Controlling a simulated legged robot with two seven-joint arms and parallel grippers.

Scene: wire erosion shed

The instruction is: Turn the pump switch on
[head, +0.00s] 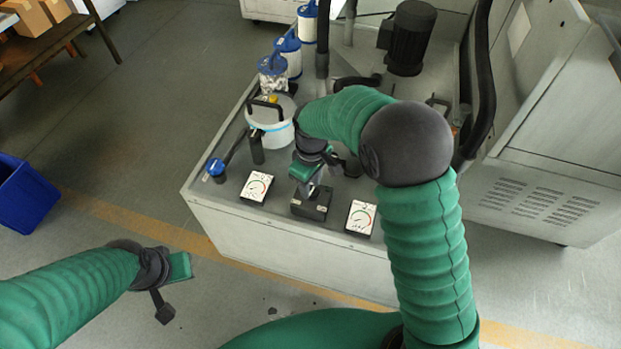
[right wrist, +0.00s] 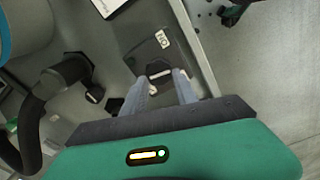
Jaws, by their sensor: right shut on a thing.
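The pump switch is a dark box (head: 310,207) on the front part of the grey machine top, between two white dial gauges. In the right wrist view the box (right wrist: 150,50) carries a small white label, and its knob (right wrist: 159,71) shows a pale bar. My right gripper (head: 308,188) reaches down onto the switch from above. In the right wrist view its two grey fingers (right wrist: 160,84) stand on either side of the knob, shut on it. My left gripper (head: 170,295) hangs over the floor, left of the machine; its finger opening is not clear.
A left gauge (head: 257,188) and a right gauge (head: 360,217) flank the switch. A blue-ended lever (head: 216,167) and a white filter housing with a black handle (head: 270,125) stand to the left. A black motor (head: 408,38) is behind. A blue bin (head: 24,195) stands on the floor.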

